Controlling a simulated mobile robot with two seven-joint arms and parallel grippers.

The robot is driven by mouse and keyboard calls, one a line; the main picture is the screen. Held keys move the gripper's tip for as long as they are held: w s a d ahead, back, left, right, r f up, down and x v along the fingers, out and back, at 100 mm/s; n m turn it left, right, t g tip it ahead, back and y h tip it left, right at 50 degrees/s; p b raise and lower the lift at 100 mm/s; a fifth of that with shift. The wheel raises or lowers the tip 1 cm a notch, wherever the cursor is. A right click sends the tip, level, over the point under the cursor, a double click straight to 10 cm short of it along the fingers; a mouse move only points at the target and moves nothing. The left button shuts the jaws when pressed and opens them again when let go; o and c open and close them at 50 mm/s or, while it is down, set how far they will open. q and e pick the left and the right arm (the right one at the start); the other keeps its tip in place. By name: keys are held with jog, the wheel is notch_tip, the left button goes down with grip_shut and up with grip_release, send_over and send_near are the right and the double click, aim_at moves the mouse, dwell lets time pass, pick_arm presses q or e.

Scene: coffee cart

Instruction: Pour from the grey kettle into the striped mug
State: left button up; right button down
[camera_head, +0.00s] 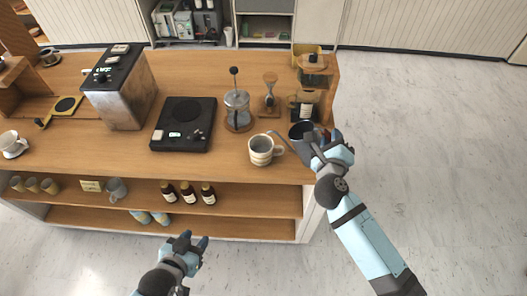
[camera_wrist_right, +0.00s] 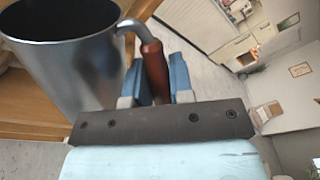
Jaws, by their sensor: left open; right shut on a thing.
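The striped mug (camera_head: 262,150) stands upright on the counter near its front edge, its handle to the right. The grey kettle (camera_head: 300,131) is just to the right of the mug, with its thin spout reaching left towards the mug's rim. My right gripper (camera_head: 330,138) is shut on the kettle's brown handle; the right wrist view shows the handle (camera_wrist_right: 155,70) between the fingers and the metal kettle body (camera_wrist_right: 65,60) open at the top. I cannot tell whether liquid flows. My left gripper (camera_head: 188,243) is open and empty, in front of the counter, below the shelves.
A French press (camera_head: 238,110) and an hourglass-shaped brewer (camera_head: 269,97) stand behind the mug. A grinder (camera_head: 308,95) stands behind the kettle. A black hot plate (camera_head: 183,124) is to the left. Bottles (camera_head: 187,192) stand on the shelf below.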

jog(key=shift+r, duration=0.1)
jog(key=shift+w+a+r+p, duration=0.1)
jog(key=shift+r+p, duration=0.25)
jog(key=shift+p, duration=0.7)
jog(key=shift+r+n, duration=0.1)
jog(key=shift+n, duration=0.2)
jog(key=shift+a+r+p, duration=0.15)
jog(key=shift+r+p, duration=0.15)
jog(key=shift+p, duration=0.05)
jog(key=shift+r, duration=0.1)
